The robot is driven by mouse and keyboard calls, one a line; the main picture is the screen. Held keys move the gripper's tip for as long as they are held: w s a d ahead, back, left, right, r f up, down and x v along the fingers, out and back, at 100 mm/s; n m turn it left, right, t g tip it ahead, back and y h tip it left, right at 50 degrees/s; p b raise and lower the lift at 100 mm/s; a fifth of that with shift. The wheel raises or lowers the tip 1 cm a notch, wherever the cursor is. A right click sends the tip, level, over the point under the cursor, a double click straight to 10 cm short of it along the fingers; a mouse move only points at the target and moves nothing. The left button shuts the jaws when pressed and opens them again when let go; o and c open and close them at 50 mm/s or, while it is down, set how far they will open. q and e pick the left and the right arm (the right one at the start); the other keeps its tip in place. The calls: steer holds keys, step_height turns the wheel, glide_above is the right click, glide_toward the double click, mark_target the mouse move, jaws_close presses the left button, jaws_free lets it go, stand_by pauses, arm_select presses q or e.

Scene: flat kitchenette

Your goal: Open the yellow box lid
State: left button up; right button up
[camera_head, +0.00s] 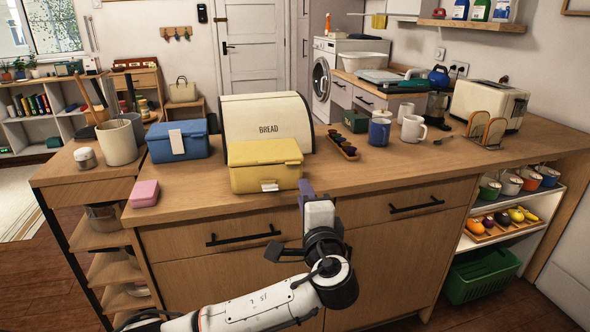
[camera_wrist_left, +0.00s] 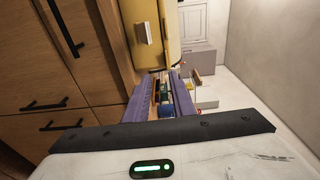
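The yellow box (camera_head: 264,178) stands on the wooden counter in front of the bread bin, and its lid (camera_head: 264,151) looks shut. A pale latch (camera_head: 269,186) sits low on its front. My left gripper (camera_head: 305,189) is just right of the box's front right corner, at the counter's front edge. In the left wrist view the gripper's purple fingers (camera_wrist_left: 162,97) are apart with nothing held between them. The yellow box (camera_wrist_left: 140,14) and its latch (camera_wrist_left: 143,33) show beyond the fingertips there. I cannot tell whether a finger touches the box. My right gripper is not in view.
A cream bread bin (camera_head: 267,118) stands right behind the box. A dark tray (camera_head: 343,146) and mugs (camera_head: 379,131) are to the right. The counter's front right is clear.

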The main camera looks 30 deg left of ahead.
mark_target(294, 164)
arm_select(q)
steer(key=shift+y, duration=0.4)
steer(key=x, duration=0.7)
steer(key=r+x, duration=0.1)
steer(key=x, duration=0.2)
steer(key=shift+w+a+r, duration=0.1)
steer(key=shift+w+a, duration=0.05)
steer(key=shift+a, duration=0.15)
jaws_close()
steer(key=shift+p, duration=0.3)
stand_by(0.4)
